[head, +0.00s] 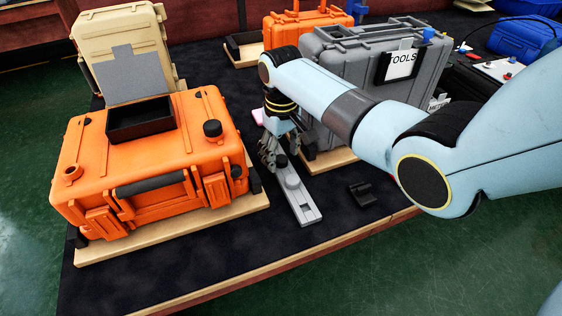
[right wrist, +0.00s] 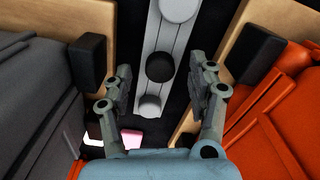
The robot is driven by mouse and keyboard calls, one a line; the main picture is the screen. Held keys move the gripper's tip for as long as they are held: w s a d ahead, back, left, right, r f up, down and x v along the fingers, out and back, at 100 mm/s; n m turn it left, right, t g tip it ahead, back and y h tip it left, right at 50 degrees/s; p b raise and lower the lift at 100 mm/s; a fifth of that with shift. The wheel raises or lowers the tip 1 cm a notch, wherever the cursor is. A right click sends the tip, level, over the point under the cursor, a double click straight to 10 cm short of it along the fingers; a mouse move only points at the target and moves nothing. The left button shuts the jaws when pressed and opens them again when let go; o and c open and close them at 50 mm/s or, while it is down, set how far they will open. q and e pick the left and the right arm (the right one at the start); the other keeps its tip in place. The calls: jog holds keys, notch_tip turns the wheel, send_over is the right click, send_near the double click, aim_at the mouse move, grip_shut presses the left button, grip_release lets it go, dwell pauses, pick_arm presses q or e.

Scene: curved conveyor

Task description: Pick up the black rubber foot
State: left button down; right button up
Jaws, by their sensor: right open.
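The black rubber foot (right wrist: 160,67) looks like a short round black disc on a light grey strip (right wrist: 146,128) in the right wrist view. It sits between two grey round pieces (right wrist: 177,8) (right wrist: 151,105). In the head view the black foot (head: 281,160) shows small on the strip (head: 305,208), beside my gripper. My right gripper (right wrist: 161,68) is open and empty, its fingers apart on either side of the strip, with the foot in the gap between them. In the head view the right gripper (head: 274,152) points down at the strip's far end. My left gripper is not in view.
An orange case (head: 150,200) with a black tray (head: 140,118) stands left of the strip. A grey case (head: 345,60) stands right, behind my arm. Both rest on wooden boards. A black bracket (head: 362,193) lies right of the strip. The dark tabletop in front is clear.

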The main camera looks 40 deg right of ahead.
aim_at(281, 158)
jog(key=shift+f, duration=0.65)
jog(key=shift+r, duration=0.1)
jog(key=c, duration=0.5)
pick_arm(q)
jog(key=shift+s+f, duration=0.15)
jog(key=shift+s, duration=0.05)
pick_arm(e)
jog(key=c, duration=0.4)
